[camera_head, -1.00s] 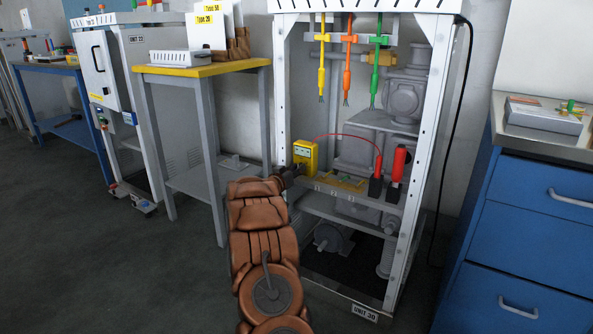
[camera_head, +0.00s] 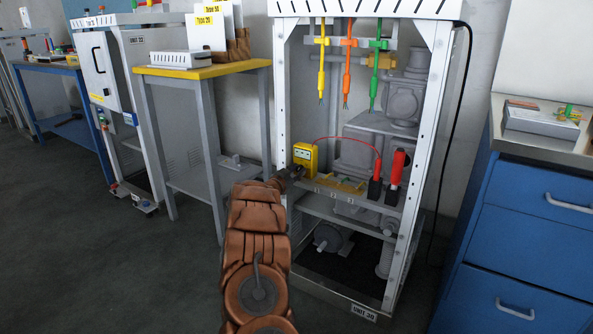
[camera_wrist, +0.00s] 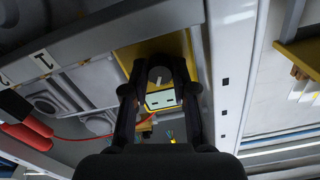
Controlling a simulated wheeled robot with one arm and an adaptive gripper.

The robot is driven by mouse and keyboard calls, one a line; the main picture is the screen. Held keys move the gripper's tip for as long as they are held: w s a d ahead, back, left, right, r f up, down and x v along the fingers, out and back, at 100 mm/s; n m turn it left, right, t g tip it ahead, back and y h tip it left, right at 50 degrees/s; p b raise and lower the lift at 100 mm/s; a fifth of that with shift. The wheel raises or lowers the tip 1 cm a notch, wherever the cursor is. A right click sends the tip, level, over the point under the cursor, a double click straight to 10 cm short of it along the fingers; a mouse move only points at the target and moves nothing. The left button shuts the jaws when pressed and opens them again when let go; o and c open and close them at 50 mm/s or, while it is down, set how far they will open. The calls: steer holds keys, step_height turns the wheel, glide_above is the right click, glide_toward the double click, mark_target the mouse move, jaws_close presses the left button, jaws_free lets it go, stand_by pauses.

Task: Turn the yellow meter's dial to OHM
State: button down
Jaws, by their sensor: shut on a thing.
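The yellow meter (camera_head: 306,156) stands upright at the left end of the shelf in the white frame. A red lead runs from it to the right, toward the black and red probes (camera_head: 376,186). My gripper (camera_head: 293,172) is at the meter's lower front. In the wrist view my gripper (camera_wrist: 160,84) has both fingers around the grey round dial (camera_wrist: 159,76) on the meter's yellow face, and it is shut on it. The meter's display (camera_wrist: 161,99) shows between the fingers. The dial's labels cannot be read.
Yellow, orange and green leads (camera_head: 347,70) hang from the top of the frame. White posts (camera_head: 281,110) stand at the frame's sides. A yellow-topped table (camera_head: 200,71) is on the left, and a blue drawer cabinet (camera_head: 520,220) is on the right.

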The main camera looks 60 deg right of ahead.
steer(key=m, duration=0.3)
steer(key=m+b, duration=0.1)
steer(key=m, duration=0.2)
steer(key=shift+f+m+b, duration=0.15)
steer(key=shift+m+b, duration=0.15)
steer(key=m+b, duration=0.2)
steer(key=m, duration=0.1)
steer(key=shift+m+b, duration=0.8)
steer(key=shift+m, duration=0.7)
steer(key=c, duration=0.9)
jaws_free()
steer(key=shift+a, duration=0.1)
